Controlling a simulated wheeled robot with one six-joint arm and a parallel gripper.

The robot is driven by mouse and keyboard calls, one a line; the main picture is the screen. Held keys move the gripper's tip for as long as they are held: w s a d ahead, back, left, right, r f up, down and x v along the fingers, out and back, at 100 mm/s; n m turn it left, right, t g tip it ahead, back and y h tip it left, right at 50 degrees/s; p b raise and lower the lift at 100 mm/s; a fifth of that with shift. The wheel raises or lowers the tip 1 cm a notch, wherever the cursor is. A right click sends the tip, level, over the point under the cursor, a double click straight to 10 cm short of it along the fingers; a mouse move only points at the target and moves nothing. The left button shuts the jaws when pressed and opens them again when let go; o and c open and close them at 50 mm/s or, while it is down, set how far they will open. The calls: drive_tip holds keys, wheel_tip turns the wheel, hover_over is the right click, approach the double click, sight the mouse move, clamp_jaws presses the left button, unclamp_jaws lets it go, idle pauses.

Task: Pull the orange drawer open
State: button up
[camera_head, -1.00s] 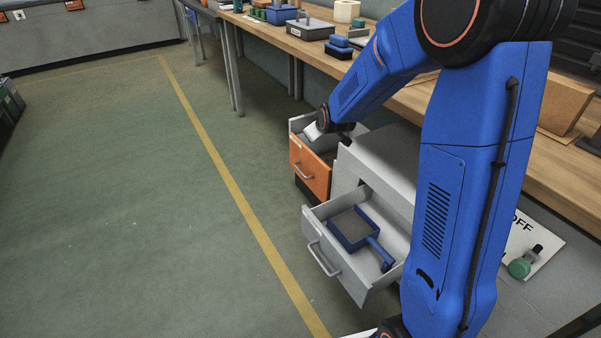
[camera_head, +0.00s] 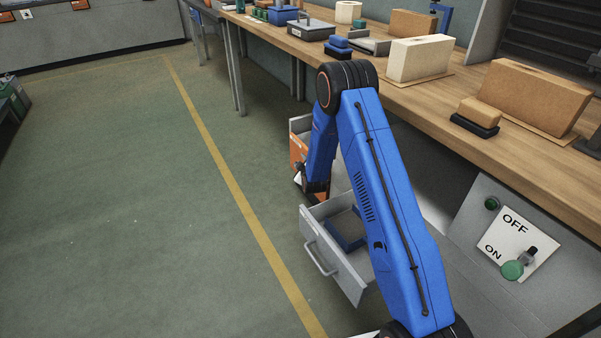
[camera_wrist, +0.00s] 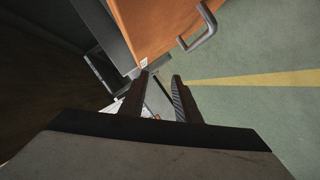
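The orange drawer (camera_head: 297,150) stands out from its cabinet in the head view, with its grey side wall showing behind the front. My arm hides much of its front and its handle there. In the wrist view its orange front (camera_wrist: 150,28) fills the upper middle, and its grey bar handle (camera_wrist: 204,28) is at the upper right. My gripper (camera_wrist: 161,78) is open, with a gap between its two dark fingers. The fingertips are below the drawer front in the picture, apart from the handle, with nothing held between them.
A grey drawer (camera_head: 335,268) stands open nearer to me, with a blue tray (camera_head: 345,230) in it, partly hidden by my arm. A wooden workbench (camera_head: 420,95) with boxes runs along the right. The green floor to the left, with a yellow line (camera_head: 240,195), is clear.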

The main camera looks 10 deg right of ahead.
wheel_tip(320, 180, down, 10)
drive_tip(key=n+t, duration=0.1)
drive_tip(key=shift+d+x, duration=0.2)
drive_tip(key=shift+x, duration=3.35)
clamp_jaws()
